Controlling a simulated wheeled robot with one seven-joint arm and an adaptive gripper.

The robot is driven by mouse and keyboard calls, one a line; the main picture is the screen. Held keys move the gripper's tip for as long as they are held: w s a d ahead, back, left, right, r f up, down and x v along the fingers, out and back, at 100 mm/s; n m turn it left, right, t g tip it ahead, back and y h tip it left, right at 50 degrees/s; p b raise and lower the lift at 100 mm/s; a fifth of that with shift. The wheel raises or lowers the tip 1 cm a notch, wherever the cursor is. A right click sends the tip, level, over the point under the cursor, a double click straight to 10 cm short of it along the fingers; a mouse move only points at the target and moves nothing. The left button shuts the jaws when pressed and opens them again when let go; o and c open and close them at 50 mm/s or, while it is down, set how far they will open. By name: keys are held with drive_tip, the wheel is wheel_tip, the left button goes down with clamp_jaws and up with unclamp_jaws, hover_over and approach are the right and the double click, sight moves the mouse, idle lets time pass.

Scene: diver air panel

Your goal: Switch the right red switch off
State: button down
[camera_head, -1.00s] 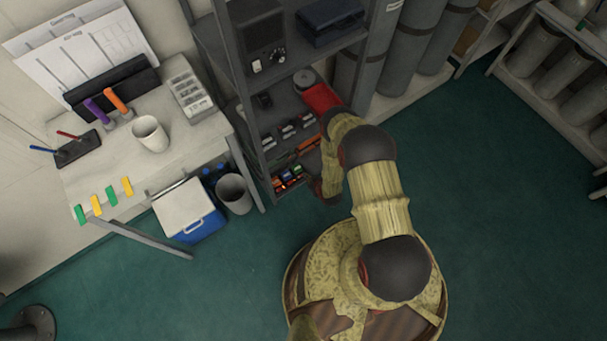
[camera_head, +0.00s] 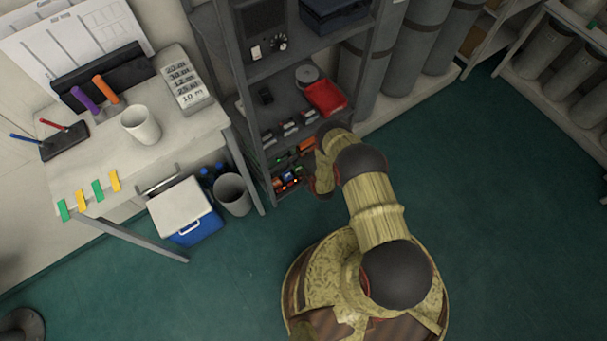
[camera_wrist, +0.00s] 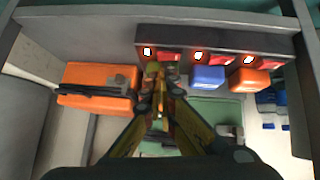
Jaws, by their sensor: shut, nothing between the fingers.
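A dark panel strip (camera_wrist: 220,40) with three red switches runs across the top of the wrist view. The left switch (camera_wrist: 161,56), middle switch (camera_wrist: 210,58) and right switch (camera_wrist: 263,62) in that picture each show a bright lit square. My gripper (camera_wrist: 158,80) is shut and empty, its tips just below the picture-left switch; I cannot tell whether they touch it. In the head view the glowing panel (camera_head: 289,186) is small, low in the grey shelf, with my wrist close on its right. My fingertips cannot be made out there.
An orange case (camera_wrist: 97,80) lies left of my fingers in the wrist view. A blue block (camera_wrist: 208,78) and an orange block (camera_wrist: 250,80) sit by the panel. Shelf uprights (camera_head: 228,100) and boards close in around my arm. Green floor (camera_head: 500,230) is open at right.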

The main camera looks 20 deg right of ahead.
drive_tip(key=shift+f, duration=0.1)
idle(0.3)
drive_tip(key=shift+d+f, duration=0.2)
drive_tip(key=shift+f, duration=0.05)
drive_tip(key=shift+a, duration=0.15)
drive_tip(key=shift+s+a+r, duration=0.15)
drive_tip(key=shift+s+a, duration=0.05)
drive_tip(key=shift+a, duration=0.45)
